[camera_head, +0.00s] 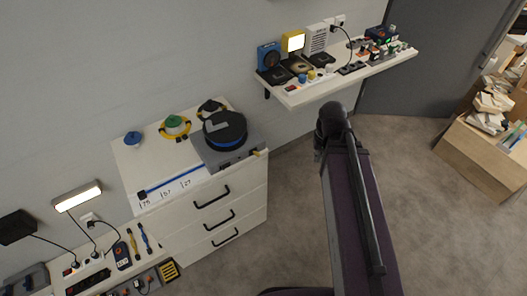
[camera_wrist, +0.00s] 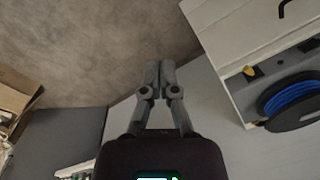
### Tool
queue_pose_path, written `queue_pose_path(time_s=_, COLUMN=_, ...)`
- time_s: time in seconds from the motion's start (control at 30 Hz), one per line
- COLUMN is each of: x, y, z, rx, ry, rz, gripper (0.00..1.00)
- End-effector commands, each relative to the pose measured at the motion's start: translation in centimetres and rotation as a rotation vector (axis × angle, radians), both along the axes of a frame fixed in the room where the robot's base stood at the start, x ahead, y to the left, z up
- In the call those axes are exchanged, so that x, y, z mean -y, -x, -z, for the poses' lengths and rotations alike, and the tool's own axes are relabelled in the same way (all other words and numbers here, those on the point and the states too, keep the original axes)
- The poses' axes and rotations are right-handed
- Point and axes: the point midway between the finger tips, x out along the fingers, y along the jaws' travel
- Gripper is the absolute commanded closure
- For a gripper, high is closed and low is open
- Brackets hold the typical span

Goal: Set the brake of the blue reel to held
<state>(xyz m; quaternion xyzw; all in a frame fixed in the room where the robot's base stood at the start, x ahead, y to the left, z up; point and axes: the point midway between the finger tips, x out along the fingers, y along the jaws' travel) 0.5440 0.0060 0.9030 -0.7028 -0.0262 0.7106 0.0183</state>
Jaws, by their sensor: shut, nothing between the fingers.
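In the head view a large reel (camera_head: 226,129) with a black top disc and a thin blue edge sits on a grey base (camera_head: 228,158) on the white drawer cabinet. In the wrist view the reel's blue winding (camera_wrist: 288,94) shows at the right. A yellow lever-like part (camera_head: 261,152) sits at the base's right front corner; a yellow part also shows in the wrist view (camera_wrist: 250,71). Its brake setting cannot be read. My gripper (camera_wrist: 154,66) is shut and empty, in the air to the right of the cabinet, apart from the reel.
The cabinet top (camera_head: 158,165) also holds a blue strip, number labels, a blue-topped item (camera_head: 133,138), a green-topped item (camera_head: 173,121) and a black coil (camera_head: 209,108). A wall shelf (camera_head: 330,82) with several devices is above right. Open carpet lies in front.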

Motion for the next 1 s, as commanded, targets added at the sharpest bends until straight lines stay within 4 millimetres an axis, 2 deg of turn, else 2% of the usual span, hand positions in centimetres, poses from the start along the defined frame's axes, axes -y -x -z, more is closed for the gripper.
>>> queue_pose_path(time_s=0.03, x=0.1, y=-0.5, z=1.1, rx=-0.003, ry=-0.025, rz=0.001, gripper=1.0)
queue_pose_path(time_s=0.3, x=-2.8, y=-3.2, z=5.1, rx=-0.029, ry=-0.259, rz=-0.046, gripper=1.0)
queue_pose_path(time_s=0.5, x=-5.0, y=-5.6, z=7.5, rx=-0.032, ry=-0.475, rz=-0.097, gripper=1.0)
queue_pose_path(time_s=0.7, x=-6.7, y=-8.1, z=9.1, rx=-0.015, ry=-0.691, rz=-0.154, gripper=1.0)
queue_pose_path(time_s=1.0, x=-7.9, y=-11.8, z=10.3, rx=0.047, ry=-1.006, rz=-0.246, gripper=1.0)
